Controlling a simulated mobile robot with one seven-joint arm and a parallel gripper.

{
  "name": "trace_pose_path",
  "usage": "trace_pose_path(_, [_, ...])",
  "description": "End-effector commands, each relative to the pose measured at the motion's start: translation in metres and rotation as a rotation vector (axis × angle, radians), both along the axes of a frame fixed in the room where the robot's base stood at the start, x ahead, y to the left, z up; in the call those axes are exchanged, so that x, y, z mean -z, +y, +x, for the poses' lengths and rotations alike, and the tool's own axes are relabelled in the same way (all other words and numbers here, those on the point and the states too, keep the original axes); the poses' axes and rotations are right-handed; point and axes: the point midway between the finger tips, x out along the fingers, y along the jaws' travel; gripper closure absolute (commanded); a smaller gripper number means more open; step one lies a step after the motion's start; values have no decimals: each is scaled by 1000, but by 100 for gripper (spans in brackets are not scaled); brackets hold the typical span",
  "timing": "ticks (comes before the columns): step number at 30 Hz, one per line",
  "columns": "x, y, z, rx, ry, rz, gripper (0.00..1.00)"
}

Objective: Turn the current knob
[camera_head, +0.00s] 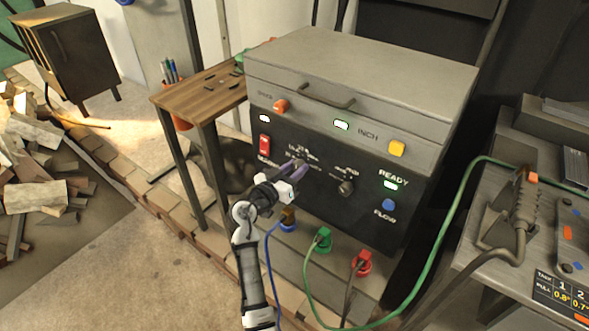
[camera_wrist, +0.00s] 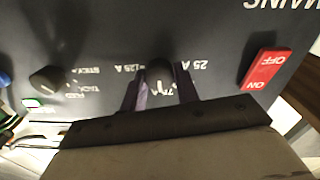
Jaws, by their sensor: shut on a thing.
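The current knob (camera_wrist: 159,72) is a dark round knob on the black front panel of the welding machine (camera_head: 365,75). In the wrist view, which is upside down, it sits between the two purple fingers of my gripper (camera_wrist: 160,88), with printed marks reading 25 A, 77 A and 125 A around it. My gripper (camera_head: 298,172) is shut on the knob. In the head view my gripper and arm hide most of the knob. Which way its pointer faces is hard to tell.
A second knob (camera_wrist: 47,79) with mode labels is beside it, also in the head view (camera_head: 346,187). A red mains switch (camera_wrist: 265,68) is on the other side. Green (camera_head: 323,240) and red (camera_head: 362,262) cable plugs sit below. A wooden table (camera_head: 205,88) stands left.

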Motion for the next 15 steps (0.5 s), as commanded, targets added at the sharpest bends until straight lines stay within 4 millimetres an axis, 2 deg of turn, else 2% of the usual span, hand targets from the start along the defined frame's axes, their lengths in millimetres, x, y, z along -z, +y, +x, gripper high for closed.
trace_pose_path(8, [1,-1,0,2,61,-84,92])
trace_pose_path(15, [1,0,0,1,173,-237,92])
